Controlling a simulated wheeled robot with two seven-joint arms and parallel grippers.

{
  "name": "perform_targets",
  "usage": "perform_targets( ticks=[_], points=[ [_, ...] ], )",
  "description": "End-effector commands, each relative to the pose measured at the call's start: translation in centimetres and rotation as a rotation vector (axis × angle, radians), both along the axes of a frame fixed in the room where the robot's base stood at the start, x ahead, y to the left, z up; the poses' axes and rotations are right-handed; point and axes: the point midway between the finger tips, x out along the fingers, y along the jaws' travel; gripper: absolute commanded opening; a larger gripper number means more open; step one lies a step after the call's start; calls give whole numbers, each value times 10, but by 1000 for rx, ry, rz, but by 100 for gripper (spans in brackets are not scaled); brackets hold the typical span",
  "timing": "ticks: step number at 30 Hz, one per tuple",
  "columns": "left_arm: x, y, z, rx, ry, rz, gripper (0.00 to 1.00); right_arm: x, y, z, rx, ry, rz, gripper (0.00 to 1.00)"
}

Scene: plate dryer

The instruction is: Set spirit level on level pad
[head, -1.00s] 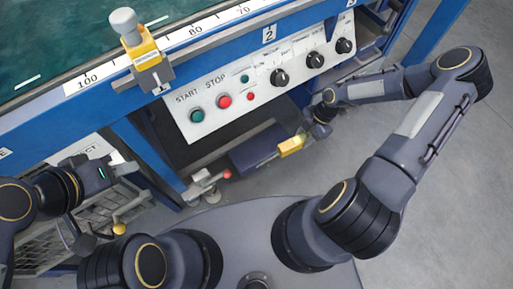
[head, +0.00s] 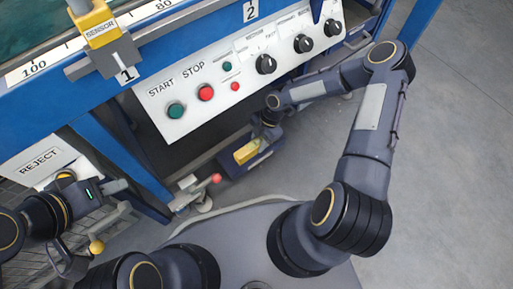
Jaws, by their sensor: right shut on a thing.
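The spirit level is a small yellow block (head: 246,152) below the control panel. My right gripper (head: 257,143) is shut on it, reaching in from the right. A dark blue ledge (head: 262,160), seemingly the level pad, is right under the level in the picture. I cannot tell whether the level touches it or hangs just above it. The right fingertips are small and partly hidden by the wrist. My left gripper (head: 116,187) is at the lower left, away from the level, near the machine's leg; its finger opening is not clear.
The white control panel (head: 240,75) with buttons and knobs overhangs the ledge. A red-knobbed clamp (head: 190,191) stands left of the ledge. A wire basket (head: 30,262) and REJECT sign (head: 40,162) are at left. Grey floor (head: 450,150) is open at right.

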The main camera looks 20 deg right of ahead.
Motion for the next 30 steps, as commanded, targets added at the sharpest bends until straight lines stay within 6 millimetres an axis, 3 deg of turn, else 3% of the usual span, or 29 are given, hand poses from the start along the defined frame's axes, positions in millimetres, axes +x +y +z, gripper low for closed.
perform_targets(
  ticks=[8,18,19,21,23,30],
  points=[
    [0,0,-28,0,0,0,36,2,7,-39,2,1,-1,0],
    [0,0,-27,0,0,0,36,2,7,-40,0,0,0,0],
    [0,0,-27,0,0,0,36,2,7,-39,0,0,0,36],
    [0,0,-27,0,0,0,36,2,7,-39,0,0,0,46],
    [0,0,-27,0,0,0,36,2,7,-39,0,0,0,53],
    [0,0,-26,0,0,0,36,2,7,-39,0,0,0,54]
  ],
)
